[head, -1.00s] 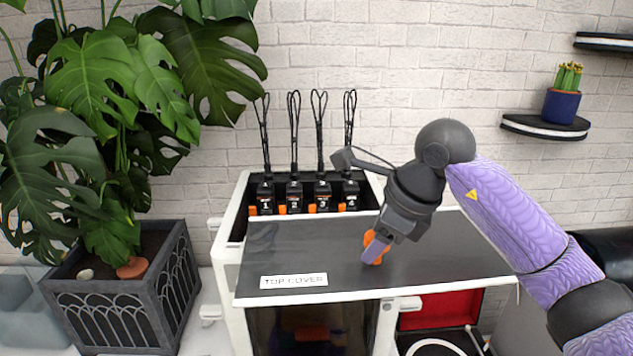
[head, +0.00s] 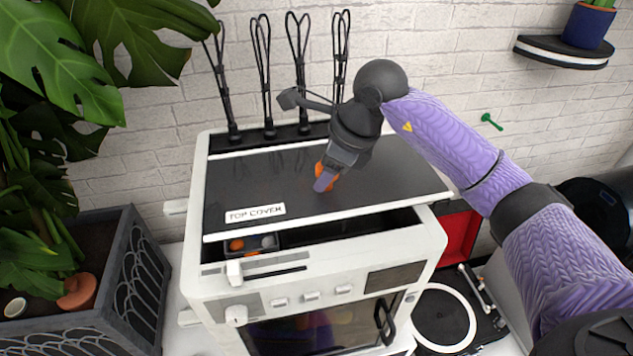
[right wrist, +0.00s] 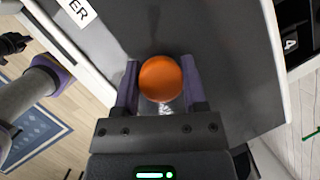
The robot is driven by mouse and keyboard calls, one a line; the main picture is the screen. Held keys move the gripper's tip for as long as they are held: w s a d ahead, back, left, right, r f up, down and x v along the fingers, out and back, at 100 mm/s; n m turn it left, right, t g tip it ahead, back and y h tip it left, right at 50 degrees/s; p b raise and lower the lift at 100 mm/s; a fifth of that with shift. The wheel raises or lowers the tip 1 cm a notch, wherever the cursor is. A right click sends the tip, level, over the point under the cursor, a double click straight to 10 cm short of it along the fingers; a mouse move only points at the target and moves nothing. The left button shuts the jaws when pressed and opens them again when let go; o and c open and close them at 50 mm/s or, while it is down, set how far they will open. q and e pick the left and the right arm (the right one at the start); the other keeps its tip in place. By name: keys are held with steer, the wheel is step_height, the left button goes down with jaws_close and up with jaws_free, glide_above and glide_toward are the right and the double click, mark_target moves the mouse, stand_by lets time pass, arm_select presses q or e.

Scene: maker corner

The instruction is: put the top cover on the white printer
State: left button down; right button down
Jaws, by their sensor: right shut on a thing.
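The top cover (head: 270,180) is a dark flat panel with a white front edge and a "TOP COVER" label. It lies over the top of the white printer (head: 215,283). A dark opening shows between its front edge and the printer's front rim, with small orange and grey items inside at the left. I cannot tell whether the cover touches the printer. My right gripper (head: 325,178) is shut on the cover's orange knob (right wrist: 160,79), which sits between the fingers in the right wrist view. My left gripper is not in the head view.
Several black wire loops (head: 262,75) stand up behind the cover at the printer's back. A potted plant (head: 95,255) stands close at the left. A dark shelf (head: 562,52) with a blue pot is on the brick wall. A red-lined compartment (head: 457,238) is at the right.

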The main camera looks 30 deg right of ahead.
mark_target(325, 190)
steer(key=f, duration=0.4)
steer(key=shift+w+f+p, duration=0.25)
steer(key=shift+p, duration=0.05)
steer(key=shift+s, duration=0.1)
steer(key=shift+f, duration=0.1)
steer(key=shift+f, duration=0.15)
steer(key=shift+c, duration=0.7)
jaws_free()
